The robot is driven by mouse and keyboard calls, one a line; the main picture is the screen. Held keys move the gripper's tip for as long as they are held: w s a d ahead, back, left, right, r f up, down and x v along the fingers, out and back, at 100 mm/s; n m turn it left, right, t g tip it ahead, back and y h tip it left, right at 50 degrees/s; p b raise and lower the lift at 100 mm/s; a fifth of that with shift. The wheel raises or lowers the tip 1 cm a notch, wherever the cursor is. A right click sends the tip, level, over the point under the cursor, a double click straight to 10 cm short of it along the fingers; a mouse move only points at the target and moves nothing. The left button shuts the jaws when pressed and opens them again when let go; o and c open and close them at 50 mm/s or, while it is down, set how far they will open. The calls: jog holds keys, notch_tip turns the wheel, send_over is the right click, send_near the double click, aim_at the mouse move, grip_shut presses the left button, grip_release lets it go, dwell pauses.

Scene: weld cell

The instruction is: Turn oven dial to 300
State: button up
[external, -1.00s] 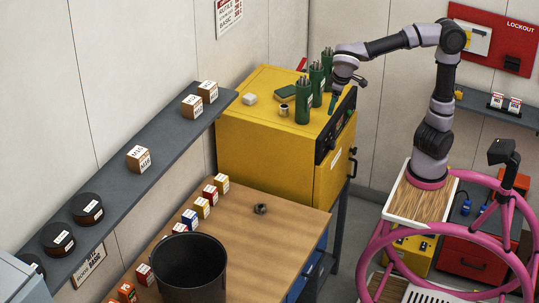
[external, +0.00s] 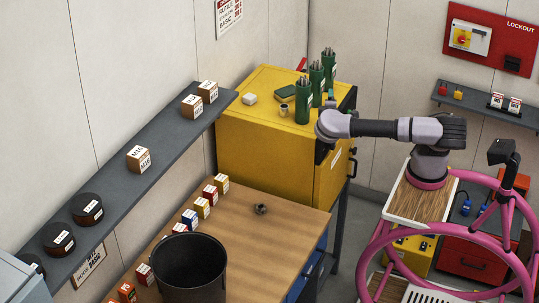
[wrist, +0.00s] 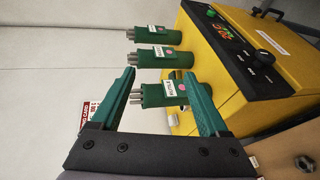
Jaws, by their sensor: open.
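The yellow oven (external: 260,125) stands behind the wooden table, its black control panel on the right-hand front edge largely hidden behind my arm in the external view. In the wrist view the oven appears tilted at the right, and its black panel (wrist: 262,45) shows a round knob-like part with coloured marks (wrist: 222,30) and smaller controls; I cannot read a dial setting. My gripper (wrist: 163,73) is open with two green fingers and nothing visibly held. The panel lies right of the fingers in the picture, apart from them. In the external view the gripper is mostly hidden beside the panel.
A black bucket (external: 190,268) and small boxes stand on the table.

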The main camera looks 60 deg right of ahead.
jog(key=s+a+r+t+h, duration=0.2)
jog(key=s+a+r, duration=0.2)
jog(key=s+r, duration=0.1)
send_near(334, 147)
jog(key=shift+g+y, duration=0.3)
jog(key=x, duration=1.1)
jog(key=shift+w+a+r, duration=0.1)
jog(key=shift+w+r, duration=0.1)
jog(key=shift+r, duration=0.2)
grip_shut()
